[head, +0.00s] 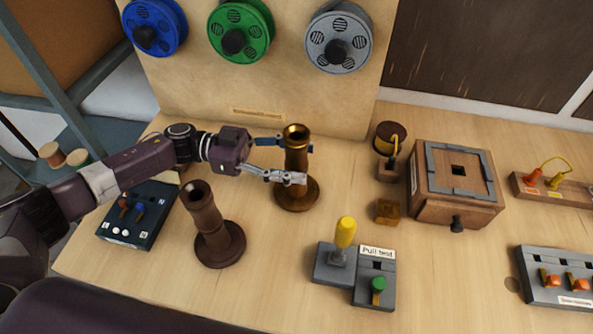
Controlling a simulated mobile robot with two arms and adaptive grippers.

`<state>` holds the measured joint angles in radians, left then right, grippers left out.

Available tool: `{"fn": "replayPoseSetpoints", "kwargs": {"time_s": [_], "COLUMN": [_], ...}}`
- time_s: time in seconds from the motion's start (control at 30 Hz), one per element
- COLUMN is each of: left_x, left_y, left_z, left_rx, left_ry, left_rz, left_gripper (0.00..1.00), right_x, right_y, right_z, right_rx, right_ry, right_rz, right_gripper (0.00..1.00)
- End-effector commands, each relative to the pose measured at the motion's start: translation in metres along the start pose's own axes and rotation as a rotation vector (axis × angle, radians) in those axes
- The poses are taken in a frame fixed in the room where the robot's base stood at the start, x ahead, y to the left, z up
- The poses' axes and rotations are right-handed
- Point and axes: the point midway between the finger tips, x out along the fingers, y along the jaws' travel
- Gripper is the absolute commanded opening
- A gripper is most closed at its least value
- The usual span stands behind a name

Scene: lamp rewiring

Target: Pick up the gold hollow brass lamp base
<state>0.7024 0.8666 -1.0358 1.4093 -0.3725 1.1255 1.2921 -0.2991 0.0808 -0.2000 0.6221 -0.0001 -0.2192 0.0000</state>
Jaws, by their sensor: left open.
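The gold hollow brass lamp base (297,158) stands upright on the table near the back board, with a round foot and a dark hole at its top. My left gripper (297,164) is open, with one finger behind the gold stem and the other in front of it. The stem is between the fingers; I cannot tell whether either finger touches it. A dark brown hollow lamp base (207,220) stands upright to the front left, below my left arm. My right gripper is not in view.
Blue (155,25), green (241,30) and grey (338,38) reels hang on the back board. A pull-test fixture (356,270) stands in front. A wooden box (455,184), small amber block (388,211) and spool (390,137) are right. A dark panel (137,217) lies left.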

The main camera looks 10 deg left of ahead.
Motion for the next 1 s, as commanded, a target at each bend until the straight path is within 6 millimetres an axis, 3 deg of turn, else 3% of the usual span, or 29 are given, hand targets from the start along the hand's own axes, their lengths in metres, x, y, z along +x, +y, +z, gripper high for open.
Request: {"fn": "replayPoseSetpoints", "kwargs": {"time_s": [0.1,0.57,1.0], "left_x": [-0.0003,-0.0008,-0.0005], "left_y": [0.0001,0.0000,-0.0007], "left_z": [0.0007,0.0004,-0.0035], "left_rx": [0.000,-0.001,0.002], "left_ry": [0.000,0.000,0.006], "left_rz": [0.000,0.000,0.000], "left_gripper": [0.52,0.01,0.00], "right_x": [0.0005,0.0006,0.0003], "right_y": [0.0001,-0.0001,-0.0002], "right_z": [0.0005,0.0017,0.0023], "right_rx": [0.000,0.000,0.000], "right_ry": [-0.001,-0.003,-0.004], "right_rz": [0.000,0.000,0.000], "right_gripper": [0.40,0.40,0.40]}}
